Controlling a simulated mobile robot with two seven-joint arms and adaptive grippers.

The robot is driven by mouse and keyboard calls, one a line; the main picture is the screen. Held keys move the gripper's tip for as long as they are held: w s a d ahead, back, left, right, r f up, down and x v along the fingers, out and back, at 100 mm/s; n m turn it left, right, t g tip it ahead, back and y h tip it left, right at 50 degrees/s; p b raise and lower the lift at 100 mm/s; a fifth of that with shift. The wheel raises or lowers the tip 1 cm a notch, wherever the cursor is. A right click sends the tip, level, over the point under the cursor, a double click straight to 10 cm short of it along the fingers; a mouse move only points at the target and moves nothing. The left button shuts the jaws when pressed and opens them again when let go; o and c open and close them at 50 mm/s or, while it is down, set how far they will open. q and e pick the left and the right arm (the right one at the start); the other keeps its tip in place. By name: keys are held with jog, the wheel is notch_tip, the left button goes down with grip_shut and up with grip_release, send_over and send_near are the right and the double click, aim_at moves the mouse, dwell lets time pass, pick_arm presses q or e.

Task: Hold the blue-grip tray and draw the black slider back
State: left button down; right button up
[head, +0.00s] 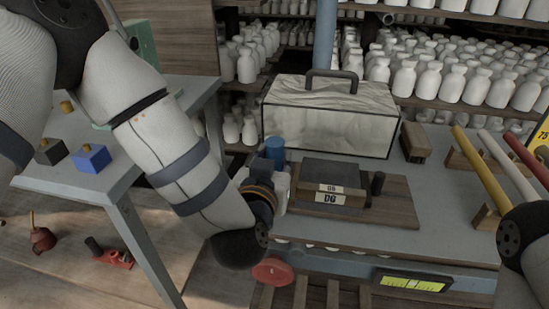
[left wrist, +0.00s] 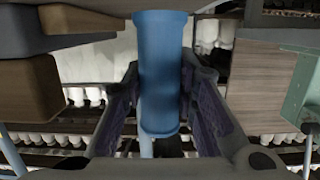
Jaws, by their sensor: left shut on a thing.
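The blue grip (head: 275,149) stands upright at the left end of the wooden tray (head: 400,208). My left gripper (head: 274,163) is shut on the blue grip; in the left wrist view the blue grip (left wrist: 162,75) sits between the two dark fingers. A dark block (head: 335,171) with white labels, one reading "DG", lies on the tray. A black upright knob (head: 377,184) stands just right of this block; I cannot tell whether it or the block is the slider. My right gripper is outside the picture; only my right arm shows at the lower right.
A brush (head: 415,141) and tools with yellow, white and red handles (head: 473,165) lie to the right. A red disc (head: 272,271) sits at the bench front. White bottles fill shelves behind.

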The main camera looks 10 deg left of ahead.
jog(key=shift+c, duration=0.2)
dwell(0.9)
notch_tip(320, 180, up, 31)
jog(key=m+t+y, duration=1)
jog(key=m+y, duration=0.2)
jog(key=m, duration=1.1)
send_over(375, 193)
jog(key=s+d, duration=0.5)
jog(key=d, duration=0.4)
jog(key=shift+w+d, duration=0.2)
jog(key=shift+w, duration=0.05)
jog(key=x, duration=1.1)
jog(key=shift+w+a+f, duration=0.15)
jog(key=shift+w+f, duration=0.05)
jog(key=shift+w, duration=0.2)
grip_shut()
